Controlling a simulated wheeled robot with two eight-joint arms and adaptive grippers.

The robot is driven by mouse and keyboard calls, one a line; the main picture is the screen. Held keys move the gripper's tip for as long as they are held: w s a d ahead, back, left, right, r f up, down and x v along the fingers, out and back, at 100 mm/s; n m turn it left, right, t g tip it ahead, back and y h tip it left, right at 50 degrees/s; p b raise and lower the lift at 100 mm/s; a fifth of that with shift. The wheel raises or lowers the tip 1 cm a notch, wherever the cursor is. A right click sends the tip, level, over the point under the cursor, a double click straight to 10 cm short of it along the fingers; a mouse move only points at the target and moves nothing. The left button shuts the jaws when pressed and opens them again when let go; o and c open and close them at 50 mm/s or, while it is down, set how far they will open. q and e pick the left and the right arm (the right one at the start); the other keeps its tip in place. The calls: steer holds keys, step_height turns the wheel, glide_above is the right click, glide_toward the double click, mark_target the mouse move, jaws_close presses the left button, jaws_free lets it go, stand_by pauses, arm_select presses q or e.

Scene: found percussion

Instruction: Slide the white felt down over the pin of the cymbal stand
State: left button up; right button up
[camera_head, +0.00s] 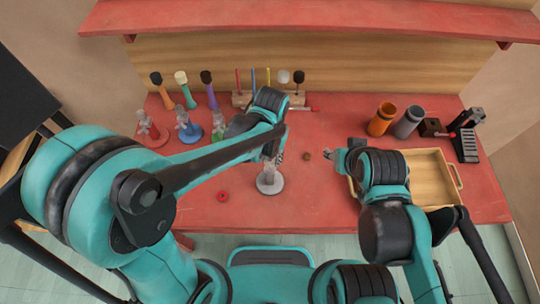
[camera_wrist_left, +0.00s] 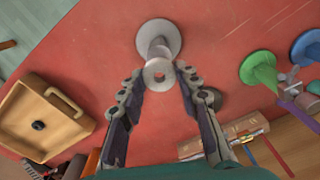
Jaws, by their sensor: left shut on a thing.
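The white felt (camera_wrist_left: 159,74) is a pale ring with a hole, held between the fingertips of my left gripper (camera_wrist_left: 160,77). The grey cymbal stand (camera_wrist_left: 158,38) has a round base and stands on the red table; in the head view its base (camera_head: 270,184) shows just below my left gripper (camera_head: 273,153). In the wrist view the felt overlaps the upper end of the stand's column. I cannot tell whether the pin is inside the hole. My right gripper (camera_head: 342,160) is beside the tray, away from the stand; its jaw opening is unclear.
A wooden tray (camera_head: 452,175) is at right. Orange (camera_head: 381,120) and grey (camera_head: 408,122) cups and several coloured stands (camera_head: 187,127) stand farther back.

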mark_target(270, 164)
arm_select(q)
steer(key=shift+f+b, duration=2.05)
steer(key=shift+f, duration=0.35)
steer(key=o, duration=0.8)
steer(key=shift+c, duration=0.2)
steer(key=shift+r, duration=0.1)
step_height(270, 164, up, 12)
steer(key=s+a+f+n+t+b, duration=0.2)
steer(key=a+t, duration=0.1)
steer(key=a, duration=0.6)
steer(key=s+a+f+n+t+b, duration=0.2)
steer(key=s+a+f+t, duration=0.1)
steer(key=a, duration=0.5)
steer(key=shift+a+t+b, duration=0.35)
steer(key=shift+t+b, duration=0.05)
steer(key=shift+t, duration=0.2)
